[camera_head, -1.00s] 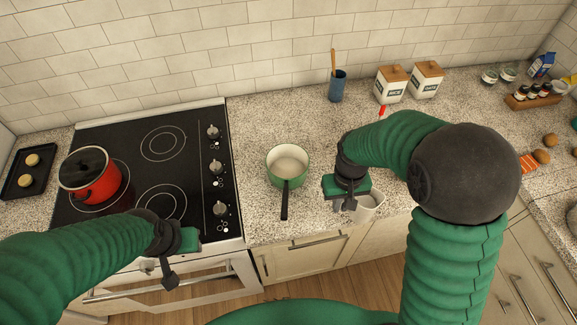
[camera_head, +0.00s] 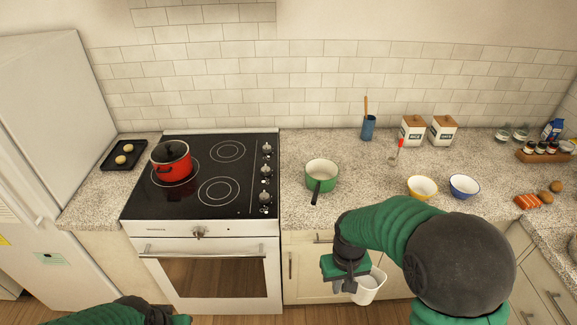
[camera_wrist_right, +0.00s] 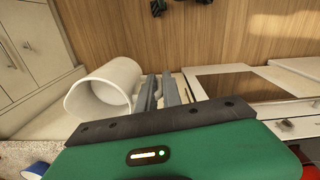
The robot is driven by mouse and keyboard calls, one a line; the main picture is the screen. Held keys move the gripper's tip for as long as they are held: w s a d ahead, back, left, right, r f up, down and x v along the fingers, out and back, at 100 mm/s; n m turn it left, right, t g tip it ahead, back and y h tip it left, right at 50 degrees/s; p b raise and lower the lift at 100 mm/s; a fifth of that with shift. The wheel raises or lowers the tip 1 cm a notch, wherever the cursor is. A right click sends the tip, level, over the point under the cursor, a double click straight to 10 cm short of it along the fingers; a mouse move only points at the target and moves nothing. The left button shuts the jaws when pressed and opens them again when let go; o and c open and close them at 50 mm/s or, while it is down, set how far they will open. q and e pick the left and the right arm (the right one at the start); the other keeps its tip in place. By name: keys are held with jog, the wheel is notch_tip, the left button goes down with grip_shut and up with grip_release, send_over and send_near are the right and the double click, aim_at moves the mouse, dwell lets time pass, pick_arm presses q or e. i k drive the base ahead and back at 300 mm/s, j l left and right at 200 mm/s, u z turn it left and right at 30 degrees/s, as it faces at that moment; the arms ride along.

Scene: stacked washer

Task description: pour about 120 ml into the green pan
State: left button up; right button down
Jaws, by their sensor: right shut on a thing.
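The green pan (camera_head: 321,176) stands on the counter right of the stove, its dark handle pointing to the front. Its inside looks pale and empty. My right gripper (camera_head: 352,283) is shut on a white cup (camera_head: 370,288), in front of the counter's front edge and below and right of the pan. In the right wrist view the white cup (camera_wrist_right: 103,88) is beside the fingers (camera_wrist_right: 160,92), which close on its handle side.
A yellow bowl (camera_head: 422,187) and a blue bowl (camera_head: 464,186) sit right of the pan. A blue utensil holder (camera_head: 368,128) and white canisters (camera_head: 412,131) stand behind. The counter around the pan is clear.

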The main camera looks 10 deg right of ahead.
aim_at(321, 174)
jog(key=i+l+u, duration=0.25)
jog(key=l+u, duration=0.3)
jog(key=i+l+u, duration=0.25)
jog(key=l, duration=0.25)
jog(key=k, duration=0.1)
